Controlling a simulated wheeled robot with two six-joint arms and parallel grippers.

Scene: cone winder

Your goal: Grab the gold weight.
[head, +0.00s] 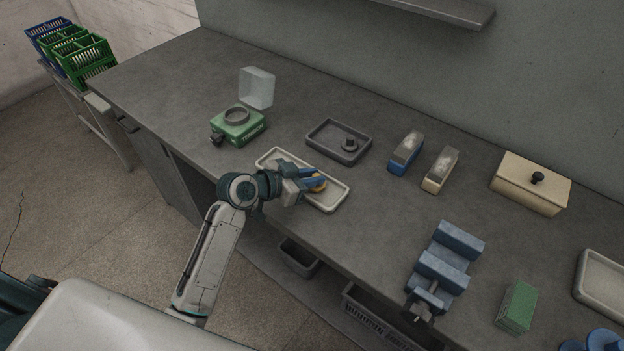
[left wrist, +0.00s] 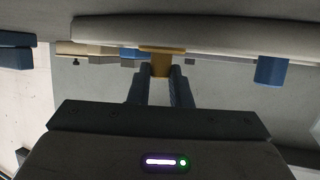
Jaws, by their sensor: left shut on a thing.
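The gold weight (head: 319,186) is at my left gripper (head: 314,180), over the long cream tray (head: 335,204) near the front edge of the bench. In the left wrist view the two dark fingers (left wrist: 160,82) are shut on the stem of the gold weight (left wrist: 162,62), whose wider end shows beyond them. The tray wall (left wrist: 200,32) runs across the top of that view. A blue piece (left wrist: 270,70) stands apart to the right there. In the head view my gripper partly hides the weight, and I cannot tell whether it touches the tray. My right gripper is not in view.
A green scale (head: 238,126) stands left of the tray. A dark tray (head: 322,142) with a dark weight (head: 349,144) lies behind it. Bench surface between is clear.

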